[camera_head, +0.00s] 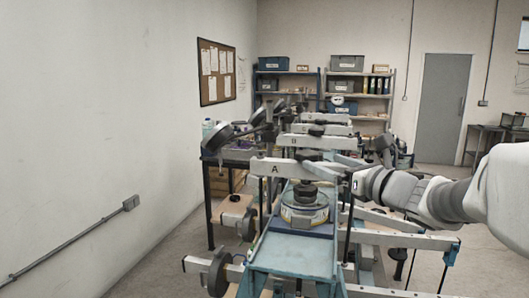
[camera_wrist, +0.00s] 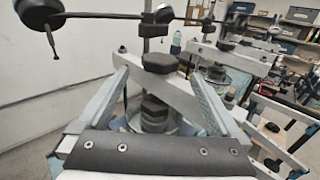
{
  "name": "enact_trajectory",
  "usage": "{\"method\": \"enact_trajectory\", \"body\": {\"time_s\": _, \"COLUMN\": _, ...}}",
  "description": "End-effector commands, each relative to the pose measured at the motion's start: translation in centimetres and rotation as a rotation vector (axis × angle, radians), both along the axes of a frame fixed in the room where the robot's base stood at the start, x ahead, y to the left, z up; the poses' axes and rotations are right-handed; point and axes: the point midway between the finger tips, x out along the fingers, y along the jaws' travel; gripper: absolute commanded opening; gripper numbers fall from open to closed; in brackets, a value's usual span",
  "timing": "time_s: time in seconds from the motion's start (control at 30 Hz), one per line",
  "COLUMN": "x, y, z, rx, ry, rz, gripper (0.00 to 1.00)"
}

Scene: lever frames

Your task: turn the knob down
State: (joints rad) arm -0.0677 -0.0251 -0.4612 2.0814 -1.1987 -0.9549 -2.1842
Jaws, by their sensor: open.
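A beam marked A (camera_head: 268,167) crosses the nearest lever frame in the head view. A dark faceted knob (camera_wrist: 160,62) sits on top of the pale beam (camera_wrist: 188,92) in the wrist view. A second dark, stepped knob (camera_wrist: 154,112) is below the beam; a similar one (camera_head: 305,193) stands on the round tin (camera_head: 303,215) in the head view. I cannot tell which knob the task names. My gripper (camera_wrist: 155,75) is open, its pale fingers on either side of the lower knob and pointing toward the beam. Contact cannot be told. In the head view my gripper reaches in from the right.
More lever frames stand in a row behind, with dark round weights (camera_head: 217,137) on their arms. A blue tray (camera_head: 295,253) is at the front. Other bars and a round weight (camera_head: 218,272) jut out low left. Shelves (camera_head: 345,95) and a grey door (camera_head: 443,108) are at the back.

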Motion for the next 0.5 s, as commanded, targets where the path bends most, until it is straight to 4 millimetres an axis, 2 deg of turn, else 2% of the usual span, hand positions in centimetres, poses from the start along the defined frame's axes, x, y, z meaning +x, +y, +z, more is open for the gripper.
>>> {"method": "enact_trajectory", "body": {"time_s": 0.03, "x": 1.1, "y": 0.7, "z": 0.1, "rx": -0.001, "ry": 0.002, "rz": 0.004, "gripper": 1.00}}
{"method": "enact_trajectory", "body": {"time_s": 0.2, "x": 4.0, "y": 2.1, "z": 0.1, "rx": -0.001, "ry": 0.002, "rz": 0.003, "gripper": 1.00}}
{"method": "enact_trajectory", "body": {"time_s": 0.5, "x": 6.5, "y": 3.4, "z": 0.0, "rx": 0.000, "ry": 0.000, "rz": 0.000, "gripper": 1.00}}
